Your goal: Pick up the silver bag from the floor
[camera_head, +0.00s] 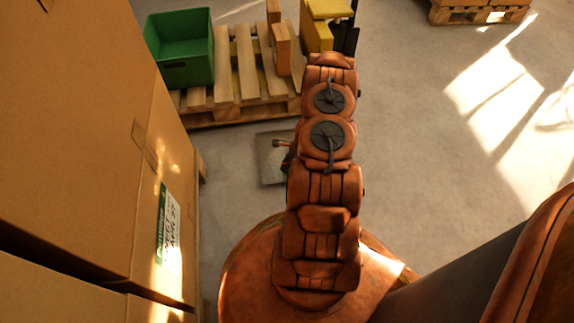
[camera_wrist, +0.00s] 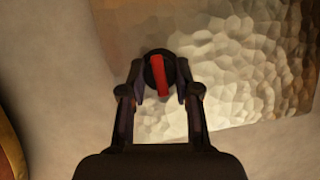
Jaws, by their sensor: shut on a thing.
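The silver bag (camera_head: 270,174) lies flat on the floor left of my arm in the head view, partly hidden by it. In the wrist view the bag (camera_wrist: 235,60) has a crinkled, shiny surface, warm-lit at the upper left and right. My gripper (camera_wrist: 160,80) is shut on this black and red part, one finger on each side. In the head view my gripper is mostly hidden by the arm.
Stacked cardboard boxes (camera_head: 85,130) stand close on the left. Another pallet (camera_head: 470,15) stands at the far right. The sunlit floor (camera_head: 440,140) on the right is clear.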

